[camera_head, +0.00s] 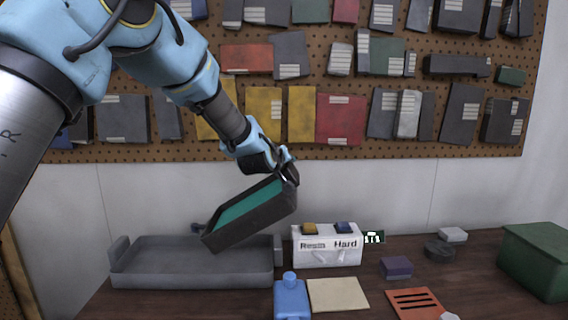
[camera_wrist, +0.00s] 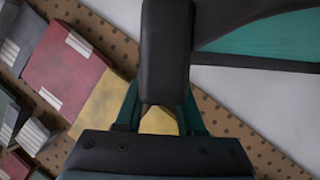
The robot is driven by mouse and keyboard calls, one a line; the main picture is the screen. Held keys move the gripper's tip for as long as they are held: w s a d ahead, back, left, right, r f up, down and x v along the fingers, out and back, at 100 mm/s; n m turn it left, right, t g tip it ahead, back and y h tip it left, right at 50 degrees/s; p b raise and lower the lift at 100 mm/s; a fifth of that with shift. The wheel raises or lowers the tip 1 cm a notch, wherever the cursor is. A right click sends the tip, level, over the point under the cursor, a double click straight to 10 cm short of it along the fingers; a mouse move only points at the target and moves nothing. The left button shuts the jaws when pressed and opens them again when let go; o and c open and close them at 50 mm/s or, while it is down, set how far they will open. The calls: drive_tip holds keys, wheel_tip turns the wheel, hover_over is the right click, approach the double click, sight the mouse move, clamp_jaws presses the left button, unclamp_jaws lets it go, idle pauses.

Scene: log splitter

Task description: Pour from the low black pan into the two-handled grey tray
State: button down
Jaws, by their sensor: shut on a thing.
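The low black pan (camera_head: 262,218) is held in the air, tilted with its left end down. A teal-green surface shows inside it; I cannot tell whether that is its contents or its lining. My gripper (camera_head: 287,172) is shut on the pan's right, upper end. In the wrist view the gripper (camera_wrist: 163,112) closes on a black part of the pan, and teal shows inside the pan (camera_wrist: 265,38) at upper right. The two-handled grey tray (camera_head: 190,279) lies on the bench at left, below the pan's lower end. No falling stream is visible.
A white box marked "Resin Hard" (camera_head: 327,252) stands right of the tray. A blue bottle (camera_head: 291,299), a beige sheet (camera_head: 338,294), a purple block (camera_head: 396,267), an orange slotted plate (camera_head: 415,303) and a green bin (camera_head: 540,262) are on the bench. A pegboard (camera_head: 190,148) hangs behind.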

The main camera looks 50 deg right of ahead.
sight(294, 168)
drive_tip(key=shift+s+f, duration=0.1)
drive_tip(key=shift+s, duration=0.1)
drive_tip(key=shift+s+d+f, duration=0.1)
drive_tip(key=shift+s+f, duration=0.1)
drive_tip(key=shift+s, duration=0.1)
drive_tip(key=shift+s+f+b, duration=0.2)
drive_tip(key=shift+s+b, duration=0.05)
drive_tip(key=shift+b, duration=0.15)
drive_tip(key=shift+s+d+f, duration=0.15)
drive_tip(key=shift+s+f, duration=0.25)
drive_tip(key=shift+s, duration=0.15)
drive_tip(key=shift+s+f+b, duration=0.15)
drive_tip(key=shift+s+b, duration=0.05)
drive_tip(key=shift+b, duration=0.15)
drive_tip(key=shift+w+b, duration=0.1)
drive_tip(key=shift+b, duration=0.2)
drive_tip(key=shift+n+h, duration=0.4)
drive_tip(key=shift+n, duration=0.3)
drive_tip(key=shift+w+a+r+b, duration=0.45)
drive_tip(key=shift+r+b, duration=0.2)
drive_tip(key=shift+b, duration=0.1)
drive_tip(key=shift+w+a+r+b, duration=0.35)
drive_tip(key=shift+r+b, duration=0.25)
drive_tip(key=shift+b, duration=0.2)
drive_tip(key=shift+w+a+r+b, duration=0.35)
drive_tip(key=shift+a+r+b, duration=0.15)
drive_tip(key=shift+r+b, duration=0.2)
drive_tip(key=shift+w+a+b, duration=0.1)
drive_tip(key=shift+w+b, duration=0.05)
drive_tip(key=shift+b, duration=0.2)
